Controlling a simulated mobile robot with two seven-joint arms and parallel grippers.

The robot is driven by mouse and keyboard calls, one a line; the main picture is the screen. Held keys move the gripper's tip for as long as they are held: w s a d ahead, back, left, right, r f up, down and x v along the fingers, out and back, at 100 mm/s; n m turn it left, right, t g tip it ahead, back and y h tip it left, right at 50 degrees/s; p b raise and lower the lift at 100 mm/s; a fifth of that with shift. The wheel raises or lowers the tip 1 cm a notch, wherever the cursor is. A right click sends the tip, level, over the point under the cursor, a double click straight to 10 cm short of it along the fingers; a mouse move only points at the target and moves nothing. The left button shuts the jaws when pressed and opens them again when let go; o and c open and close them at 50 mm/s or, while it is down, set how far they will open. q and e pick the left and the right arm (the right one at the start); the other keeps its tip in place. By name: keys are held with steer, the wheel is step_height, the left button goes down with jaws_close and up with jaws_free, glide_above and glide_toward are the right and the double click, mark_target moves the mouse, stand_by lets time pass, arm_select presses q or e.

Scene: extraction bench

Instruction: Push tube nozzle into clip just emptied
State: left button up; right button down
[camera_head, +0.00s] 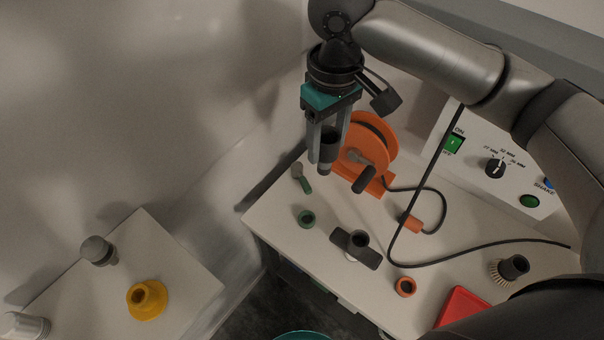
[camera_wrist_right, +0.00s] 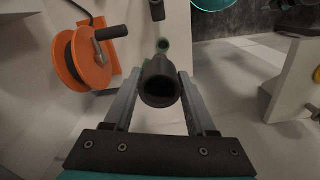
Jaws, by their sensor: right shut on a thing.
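My right gripper (camera_head: 328,158) is shut on a dark grey tube nozzle (camera_head: 329,146), held roughly upright above the bench beside the orange reel. In the right wrist view the nozzle (camera_wrist_right: 159,84) sits between the two fingers, its round open end facing the camera. A green ring-shaped holder (camera_head: 306,218) stands empty on the bench, below and left of the nozzle and apart from it; it also shows in the wrist view (camera_wrist_right: 162,45). An orange ring-shaped holder (camera_head: 405,287) stands empty farther right. I cannot tell which one is the clip just emptied. My left gripper is not in view.
An orange cable reel (camera_head: 375,142) stands close to the nozzle. A dark cross-shaped nozzle (camera_head: 356,249), a green-handled brush (camera_head: 303,179), a round brush (camera_head: 510,268) and a red tray (camera_head: 463,309) are on the bench (camera_head: 270,215). A black cable crosses its right side.

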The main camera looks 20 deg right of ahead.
steer(key=w+n, duration=0.1)
steer(key=w+a+n+p, duration=0.1)
steer(key=n, duration=0.1)
steer(key=shift+f, duration=0.4)
arm_select(q)
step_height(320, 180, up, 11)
steer(key=p, duration=1)
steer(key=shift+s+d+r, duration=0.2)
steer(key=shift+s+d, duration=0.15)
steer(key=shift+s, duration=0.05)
arm_select(e)
step_height(320, 180, down, 14)
steer(key=a+n, duration=0.1)
steer(key=n, duration=2.2)
steer(key=shift+a+f+n, duration=0.15)
steer(key=shift+f+n, duration=0.05)
steer(key=shift+n, duration=0.2)
arm_select(q)
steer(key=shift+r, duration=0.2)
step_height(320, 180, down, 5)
steer(key=b, duration=0.4)
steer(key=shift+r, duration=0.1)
arm_select(e)
step_height(320, 180, down, 6)
steer(key=shift+r, duration=0.1)
